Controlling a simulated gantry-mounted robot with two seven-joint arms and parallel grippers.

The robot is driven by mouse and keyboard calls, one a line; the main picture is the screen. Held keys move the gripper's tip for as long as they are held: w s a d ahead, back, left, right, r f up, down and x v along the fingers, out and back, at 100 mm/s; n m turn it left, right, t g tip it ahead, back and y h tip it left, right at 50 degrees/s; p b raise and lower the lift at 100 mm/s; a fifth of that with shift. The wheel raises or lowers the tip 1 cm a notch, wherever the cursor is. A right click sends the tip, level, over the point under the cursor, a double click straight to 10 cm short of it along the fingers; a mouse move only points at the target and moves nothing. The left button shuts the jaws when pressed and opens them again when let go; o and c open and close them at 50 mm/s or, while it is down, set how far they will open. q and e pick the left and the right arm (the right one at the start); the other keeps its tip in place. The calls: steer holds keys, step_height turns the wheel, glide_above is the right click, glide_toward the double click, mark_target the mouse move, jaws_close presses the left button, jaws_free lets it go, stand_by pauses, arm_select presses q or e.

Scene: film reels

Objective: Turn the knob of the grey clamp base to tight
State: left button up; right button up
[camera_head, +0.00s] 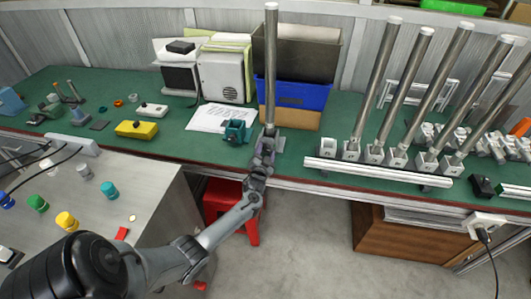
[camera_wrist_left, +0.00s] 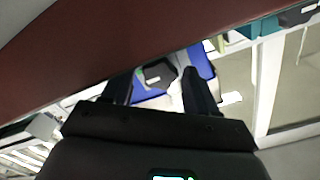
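A tall grey pole (camera_head: 271,65) stands upright near the front edge of the green bench. A grey clamp base (camera_head: 279,141) shows in part at its foot; my left gripper hides most of it. My left gripper (camera_head: 264,148) is at the pole's foot, by the bench edge. In the left wrist view my left gripper (camera_wrist_left: 160,92) has its two dark fingers apart. A dark angular piece (camera_wrist_left: 158,73), perhaps the knob, shows between them, with gaps at its sides. I cannot tell its setting or whether a finger touches it. My right gripper is not in view.
A teal clamp-like device (camera_head: 236,131) stands just left of the pole. A blue bin (camera_head: 290,95) is behind it. Several poles in grey bases stand at a white rail (camera_head: 375,172) to the right. A red stool (camera_head: 222,204) is below the bench.

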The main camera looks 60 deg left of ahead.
arm_select(q)
steer(key=shift+o, duration=0.4)
steer(key=shift+s+d+p, duration=0.3)
steer(key=shift+s+d, duration=0.05)
steer(key=shift+d, duration=0.1)
steer(key=p+v, duration=0.2)
steer(key=v, duration=0.7)
steer(key=shift+s+d+p, duration=0.2)
steer(key=shift+s+p, duration=0.05)
steer(key=shift+p, duration=0.05)
steer(key=shift+r, duration=0.15)
